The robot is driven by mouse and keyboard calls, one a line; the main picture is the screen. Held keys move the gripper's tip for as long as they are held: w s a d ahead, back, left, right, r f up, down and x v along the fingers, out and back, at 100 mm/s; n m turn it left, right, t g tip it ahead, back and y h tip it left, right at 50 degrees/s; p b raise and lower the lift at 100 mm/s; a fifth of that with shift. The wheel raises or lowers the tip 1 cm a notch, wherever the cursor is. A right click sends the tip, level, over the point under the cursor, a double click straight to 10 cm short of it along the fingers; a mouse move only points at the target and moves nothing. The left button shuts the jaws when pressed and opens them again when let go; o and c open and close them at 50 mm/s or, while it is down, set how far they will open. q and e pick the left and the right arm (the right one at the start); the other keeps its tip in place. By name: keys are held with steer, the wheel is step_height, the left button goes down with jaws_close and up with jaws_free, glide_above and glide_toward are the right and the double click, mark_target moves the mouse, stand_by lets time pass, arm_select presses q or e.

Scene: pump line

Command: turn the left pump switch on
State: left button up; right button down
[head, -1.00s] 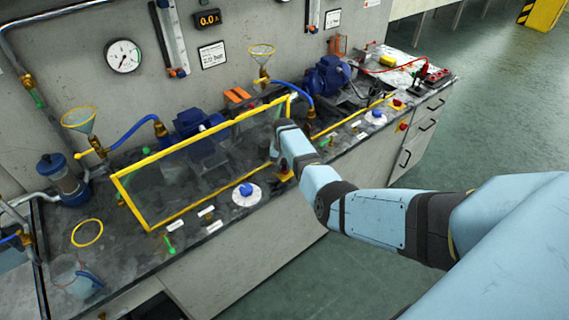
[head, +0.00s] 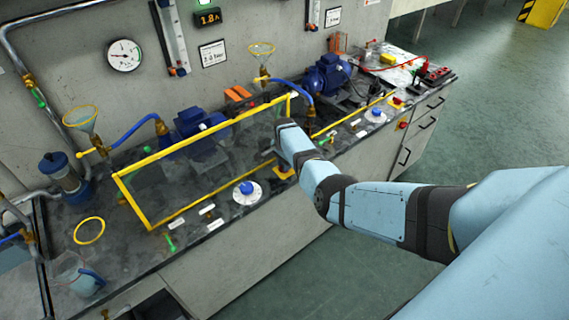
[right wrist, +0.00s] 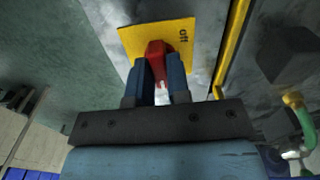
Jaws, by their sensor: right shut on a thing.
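The left pump switch has a red handle (right wrist: 157,48) on a yellow plate (right wrist: 185,32) marked "off" at one side, in the right wrist view. In the head view a part of the yellow plate (head: 284,174) shows beneath my right gripper (head: 283,157), at the right end of the yellow-framed guard. The two blue fingers of my right gripper (right wrist: 159,64) are shut on the red handle, one on each side. The handle's foot is partly hidden by the fingers. The left blue pump (head: 200,130) stands behind the guard. My left gripper is not in view.
The clear guard with a yellow frame (head: 165,157) stands close beside my right gripper. A blue knob on a white disc (head: 247,190) is left of the switch. The display (head: 208,18) reads 1.8 A, under a lit green lamp (head: 205,2). The floor in front is clear.

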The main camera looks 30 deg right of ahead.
steer(key=shift+d+r+m, duration=0.1)
steer(key=shift+m, duration=0.3)
steer(key=c, duration=1.1)
jaws_free()
step_height(320, 180, up, 14)
steer(key=shift+f+p, duration=0.1)
steer(key=shift+p, duration=0.25)
